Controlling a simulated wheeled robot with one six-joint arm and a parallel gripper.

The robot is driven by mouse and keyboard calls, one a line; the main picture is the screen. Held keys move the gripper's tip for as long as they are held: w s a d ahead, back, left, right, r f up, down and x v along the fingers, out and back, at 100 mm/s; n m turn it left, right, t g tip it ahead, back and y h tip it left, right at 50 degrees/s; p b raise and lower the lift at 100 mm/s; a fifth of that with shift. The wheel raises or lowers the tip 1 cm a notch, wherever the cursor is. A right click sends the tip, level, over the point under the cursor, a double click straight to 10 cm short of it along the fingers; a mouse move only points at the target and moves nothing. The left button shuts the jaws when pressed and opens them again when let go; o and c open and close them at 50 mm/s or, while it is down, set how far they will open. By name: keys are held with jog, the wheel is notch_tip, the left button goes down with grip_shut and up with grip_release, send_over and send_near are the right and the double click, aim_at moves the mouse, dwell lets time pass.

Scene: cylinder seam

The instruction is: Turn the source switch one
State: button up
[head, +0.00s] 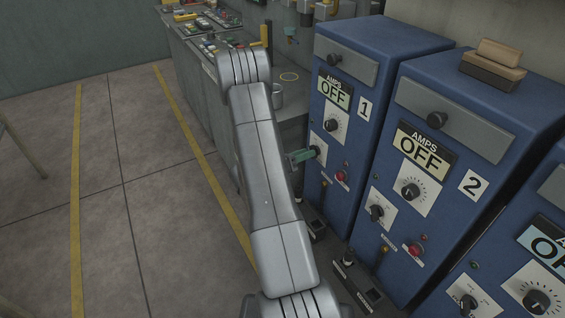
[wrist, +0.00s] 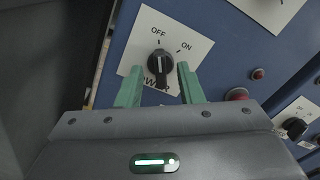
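The blue power source marked 1 (head: 345,95) stands right of my arm, its AMPS display reading OFF. Its black power switch (wrist: 160,64) sits on a white plate (wrist: 180,35) lettered OFF, ON and POWER in the wrist view. The knob stands roughly upright in that picture, with a white line on it; which end is the pointer is hard to tell. My gripper (wrist: 158,82) is open, its green fingers on either side of the knob with a gap at each side. In the head view my gripper (head: 303,155) is at the source's lower front, hiding the switch.
The blue source marked 2 (head: 465,120) stands to the right, with wooden blocks (head: 493,64) on top. Part of another source (head: 545,245) shows at the right edge. A workbench (head: 215,75) is behind my arm.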

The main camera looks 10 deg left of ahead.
jog(key=b+v, duration=0.1)
jog(key=v, duration=1.1)
jog(key=p+x, duration=0.1)
jog(key=x, duration=1.2)
jog(key=shift+w+d, duration=0.2)
jog(key=shift+d, duration=0.05)
